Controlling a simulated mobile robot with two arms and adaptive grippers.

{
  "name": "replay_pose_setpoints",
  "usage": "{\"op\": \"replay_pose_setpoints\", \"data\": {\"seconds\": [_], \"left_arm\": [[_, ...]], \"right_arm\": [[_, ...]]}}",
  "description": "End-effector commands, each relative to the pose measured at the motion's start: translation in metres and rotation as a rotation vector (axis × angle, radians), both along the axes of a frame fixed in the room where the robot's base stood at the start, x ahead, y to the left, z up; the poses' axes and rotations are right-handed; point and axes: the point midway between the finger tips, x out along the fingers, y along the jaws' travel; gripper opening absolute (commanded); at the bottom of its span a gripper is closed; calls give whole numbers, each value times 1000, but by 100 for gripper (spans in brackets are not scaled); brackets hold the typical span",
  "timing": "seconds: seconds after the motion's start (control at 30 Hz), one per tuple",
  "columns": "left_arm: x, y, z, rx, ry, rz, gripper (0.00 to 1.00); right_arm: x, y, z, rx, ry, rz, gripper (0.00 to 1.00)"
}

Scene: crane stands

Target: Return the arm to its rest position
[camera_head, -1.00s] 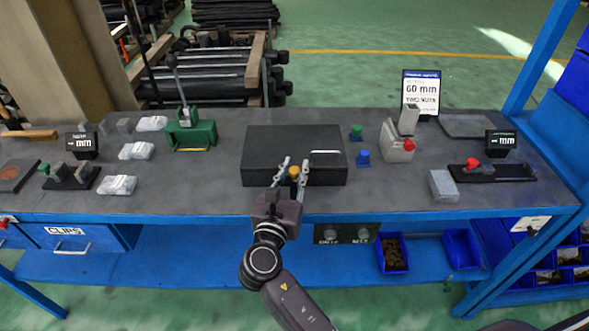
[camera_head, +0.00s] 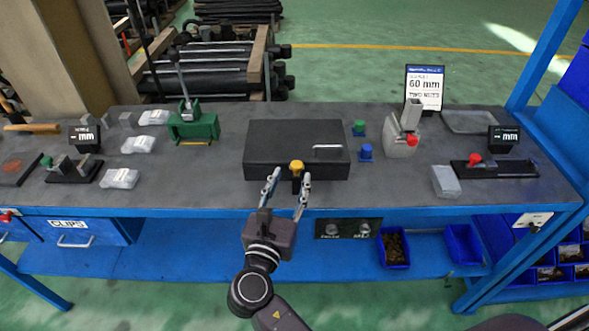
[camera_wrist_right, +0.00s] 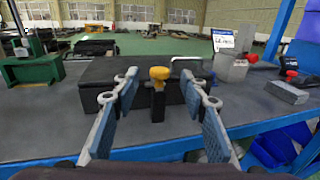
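A yellow-topped knob on a dark stem (camera_head: 296,166) stands at the front of the black block (camera_head: 262,148). In the wrist view the knob (camera_wrist_right: 159,74) appears between and beyond the fingertips, apart from them. My left gripper is not in view.
The bench (camera_head: 215,185) holds a green press (camera_head: 193,127), blue (camera_head: 365,152) and green (camera_head: 359,127) pegs, a grey fixture (camera_head: 402,135), a grey block (camera_head: 445,181) and a 60 mm sign (camera_head: 424,88). A blue upright (camera_head: 540,60) stands at right. Blue bins (camera_head: 395,249) sit below.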

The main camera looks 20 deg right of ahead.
Motion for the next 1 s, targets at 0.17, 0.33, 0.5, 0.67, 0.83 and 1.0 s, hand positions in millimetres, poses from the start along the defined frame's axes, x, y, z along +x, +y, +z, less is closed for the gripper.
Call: {"op": "replay_pose_setpoints", "data": {"seconds": [0.17,0.33,0.5,0.67,0.83,1.0], "left_arm": [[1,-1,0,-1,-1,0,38],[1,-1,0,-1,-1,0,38],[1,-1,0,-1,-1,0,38],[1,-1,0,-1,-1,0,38],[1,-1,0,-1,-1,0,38],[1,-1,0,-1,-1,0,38]], "right_arm": [[-11,6,1,2,-1,-1,40],[-12,7,1,1,-2,-2,40],[-12,7,1,2,-1,-1,40],[-12,5,-1,9,-1,-3,40],[-26,-23,-33,232,-2,-59,40],[-65,-72,-98,728,-42,-233,40]]}}
